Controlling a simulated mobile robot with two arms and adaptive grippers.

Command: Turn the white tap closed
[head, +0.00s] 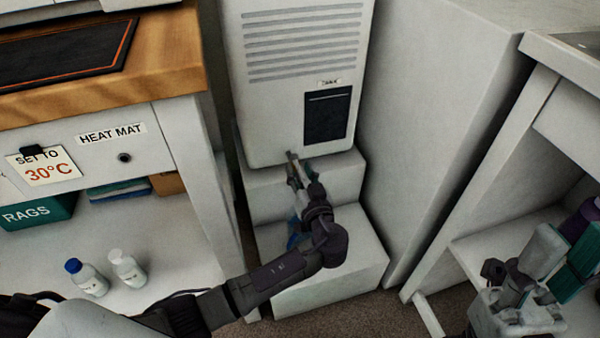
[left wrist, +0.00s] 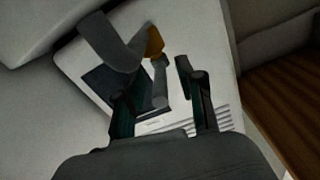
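In the left wrist view a tap-like fitting sits in front of a pale machine front. It has a thick grey elbow (left wrist: 110,42), a brass-coloured part (left wrist: 155,42) and a pale grey lever (left wrist: 159,85). My left gripper (left wrist: 158,92) is open, with one finger on each side of the lever and a visible gap at both sides. In the head view my left gripper (head: 299,167) is at the foot of the white machine (head: 298,90); the fitting is not distinguishable there. My right gripper (head: 540,275) is at the lower right, its opening unclear.
White stepped blocks (head: 345,262) stand under the machine, with a blue item (head: 294,236) partly behind my arm. A wooden-topped bench (head: 160,65) with two bottles on its lower shelf is at left. A tall pale cabinet (head: 435,110) stands close at right.

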